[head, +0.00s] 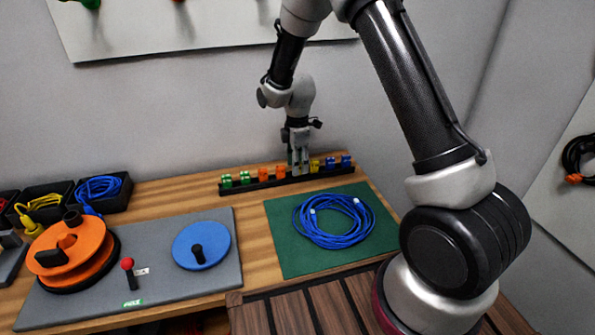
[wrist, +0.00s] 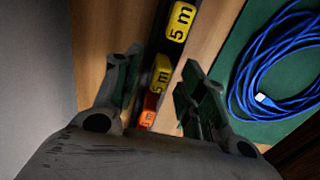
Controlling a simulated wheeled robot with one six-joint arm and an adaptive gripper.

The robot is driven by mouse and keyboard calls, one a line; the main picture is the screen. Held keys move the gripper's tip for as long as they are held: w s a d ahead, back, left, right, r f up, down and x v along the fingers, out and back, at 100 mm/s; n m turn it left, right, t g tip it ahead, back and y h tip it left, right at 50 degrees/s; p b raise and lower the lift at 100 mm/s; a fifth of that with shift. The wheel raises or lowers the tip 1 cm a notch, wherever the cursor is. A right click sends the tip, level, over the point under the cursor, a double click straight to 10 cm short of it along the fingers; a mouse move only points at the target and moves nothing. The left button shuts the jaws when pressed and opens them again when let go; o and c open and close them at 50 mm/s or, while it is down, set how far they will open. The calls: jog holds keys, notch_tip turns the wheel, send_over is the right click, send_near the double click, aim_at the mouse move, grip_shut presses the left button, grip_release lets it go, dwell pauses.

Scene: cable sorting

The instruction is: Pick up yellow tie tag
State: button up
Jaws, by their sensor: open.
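Two yellow tie tags marked "5 m" show in the wrist view. One yellow tag (wrist: 160,76) lies between my open fingers, and the other yellow tag (wrist: 181,21) is further along the black rack. In the head view one yellow tag (head: 315,166) shows just right of my gripper (head: 298,168); the other seems hidden by it. My gripper is over the rack (head: 234,189), pointing down. Its fingers (wrist: 160,80) are spread either side of the nearer yellow tag. I cannot tell whether they touch it.
Orange tags (head: 263,174) and green tags (head: 227,181) stand on the rack to the left, blue tags (head: 345,161) to the right. A blue cable coil (head: 301,224) lies on a green mat (head: 290,263) in front. The wall (head: 190,120) is close behind the rack.

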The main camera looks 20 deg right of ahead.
jog(key=shift+f, duration=0.6)
jog(key=c, duration=0.8)
jog(key=shift+r, duration=0.1)
